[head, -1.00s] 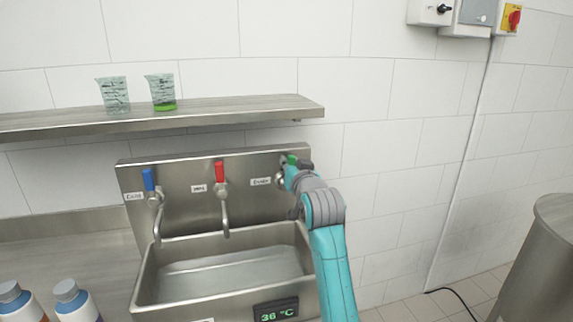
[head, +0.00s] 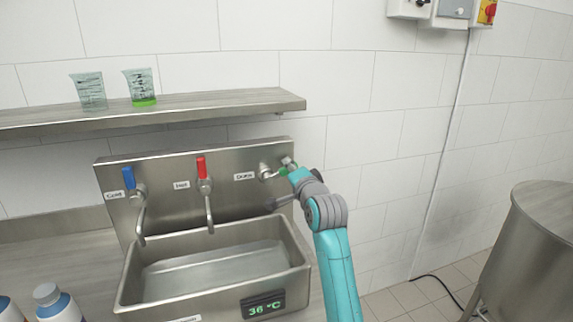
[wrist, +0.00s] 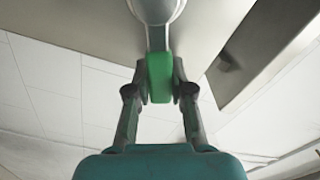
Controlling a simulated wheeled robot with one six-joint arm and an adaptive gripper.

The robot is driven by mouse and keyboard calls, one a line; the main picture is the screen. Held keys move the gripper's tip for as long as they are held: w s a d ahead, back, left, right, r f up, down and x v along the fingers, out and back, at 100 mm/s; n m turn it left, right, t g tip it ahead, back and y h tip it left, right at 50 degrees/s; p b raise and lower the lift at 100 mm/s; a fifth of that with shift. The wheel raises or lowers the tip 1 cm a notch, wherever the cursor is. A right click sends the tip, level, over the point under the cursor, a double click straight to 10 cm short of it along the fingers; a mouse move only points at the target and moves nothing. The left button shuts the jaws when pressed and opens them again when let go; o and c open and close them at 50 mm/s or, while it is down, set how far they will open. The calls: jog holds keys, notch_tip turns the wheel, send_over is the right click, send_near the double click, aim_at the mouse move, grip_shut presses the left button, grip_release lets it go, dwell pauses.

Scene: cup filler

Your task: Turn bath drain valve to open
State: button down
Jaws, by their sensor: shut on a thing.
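The drain valve (head: 266,172) is on the right of the steel back panel, beside a label that seems to read "Drain". Its green handle (wrist: 160,76) shows in the wrist view, with my gripper (wrist: 160,92) shut on it, one finger on each side. In the head view the handle points to the right, out from the valve, and my gripper (head: 287,168) partly covers it. The blue-handled cold valve (head: 129,178) and the red-handled valve (head: 201,167) stand to the left, both handles upright.
The steel basin (head: 215,262) with a "36 °C" display (head: 263,305) is below the valves. A shelf (head: 220,103) above holds two beakers (head: 141,88). Bottles (head: 60,304) stand at lower left. A steel drum (head: 535,245) is at right.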

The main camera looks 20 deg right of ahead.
jog(key=shift+d+f+m, duration=0.15)
jog(key=shift+f+m, duration=0.6)
jog(key=shift+m, duration=0.45)
jog(key=shift+d+f+m, duration=0.15)
jog(key=shift+f+m, duration=0.55)
jog(key=shift+m, duration=0.5)
jog(key=c, duration=1)
grip_release()
jog(key=shift+c, duration=0.2)
jog(key=shift+o, duration=0.2)
jog(key=s, duration=1.2)
